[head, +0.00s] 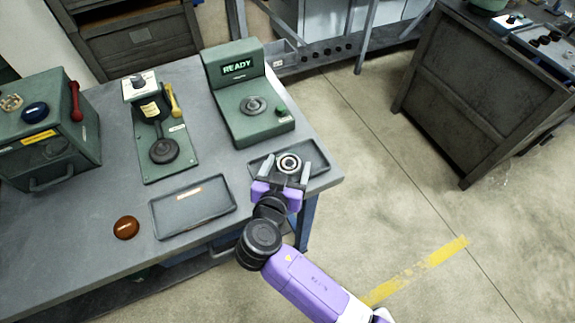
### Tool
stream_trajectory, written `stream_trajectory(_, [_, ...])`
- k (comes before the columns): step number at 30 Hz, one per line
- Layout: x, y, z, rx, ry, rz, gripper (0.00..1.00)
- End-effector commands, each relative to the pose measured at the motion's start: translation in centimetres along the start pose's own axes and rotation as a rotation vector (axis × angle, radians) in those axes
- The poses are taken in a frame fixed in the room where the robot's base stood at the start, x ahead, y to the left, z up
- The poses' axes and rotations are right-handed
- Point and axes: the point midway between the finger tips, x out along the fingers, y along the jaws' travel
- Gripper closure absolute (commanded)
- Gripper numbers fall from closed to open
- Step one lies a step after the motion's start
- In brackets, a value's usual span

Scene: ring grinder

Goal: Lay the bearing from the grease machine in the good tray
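The bearing (289,163), a small pale metal ring with a dark centre, is between the two fingers of my gripper (287,172) in the head view. The fingers appear closed on its sides. Bearing and gripper are over the small dark tray (321,165) at the table's right edge; whether the bearing touches the tray is hard to tell. A larger grey tray (168,226) with a small label lies to the left, empty. I cannot read which tray is the good one. Which machine is the grease machine is also not readable.
A green machine (227,93) with a READY display stands behind the tray. A lever machine (150,130) and a green box with a red handle (70,150) stand further left. A brown round button (126,228) is on the grey table (85,270). Floor is clear at right.

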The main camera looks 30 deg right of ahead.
Motion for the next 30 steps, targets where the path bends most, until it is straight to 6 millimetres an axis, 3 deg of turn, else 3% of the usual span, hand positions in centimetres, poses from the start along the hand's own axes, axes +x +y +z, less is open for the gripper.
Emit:
stream_trajectory(13, [-0.4,-0.1,-0.3,0.000,0.000,-0.002,0.22])
stream_trajectory(30, [-10.8,-0.1,-0.2,0.000,0.000,-0.003,0.22])
